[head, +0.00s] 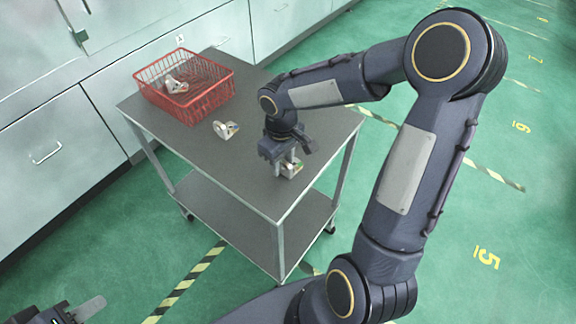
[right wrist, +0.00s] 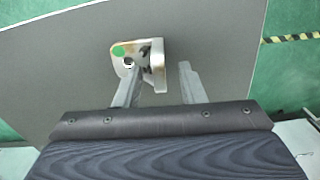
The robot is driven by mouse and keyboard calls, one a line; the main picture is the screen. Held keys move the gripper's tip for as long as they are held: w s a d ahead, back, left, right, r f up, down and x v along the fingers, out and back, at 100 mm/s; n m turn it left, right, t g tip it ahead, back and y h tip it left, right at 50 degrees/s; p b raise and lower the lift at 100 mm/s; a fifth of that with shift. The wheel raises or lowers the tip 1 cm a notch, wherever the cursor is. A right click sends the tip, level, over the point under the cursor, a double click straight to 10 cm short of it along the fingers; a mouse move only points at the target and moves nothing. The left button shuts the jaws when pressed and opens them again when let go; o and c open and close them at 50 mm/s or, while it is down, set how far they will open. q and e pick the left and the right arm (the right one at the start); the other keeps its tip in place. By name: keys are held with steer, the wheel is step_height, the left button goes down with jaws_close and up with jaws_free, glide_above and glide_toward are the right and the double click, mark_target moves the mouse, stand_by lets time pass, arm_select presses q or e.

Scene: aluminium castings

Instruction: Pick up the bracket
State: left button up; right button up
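A silvery cast bracket (head: 291,169) stands on the cart's top near its right edge, partly hidden by my right gripper (head: 286,163). In the right wrist view the bracket (right wrist: 154,62) shows two plates, one with a green dot and a round hole. My right gripper (right wrist: 160,72) is open there. Its left finger overlaps the bracket in the picture, and its right finger stands apart to the right of it. I cannot tell whether the left finger touches. My left gripper (head: 86,309) shows only partly at the bottom left corner, away from the cart.
A second bracket (head: 226,130) lies on the grey cart top (head: 245,180), left of my right gripper. A red wire basket (head: 206,108) holding castings stands at the cart's far left. Grey cabinets (head: 60,135) line the back. The cart's front part is clear.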

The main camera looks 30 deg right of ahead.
jaws_close()
steer(key=shift+r, duration=0.15)
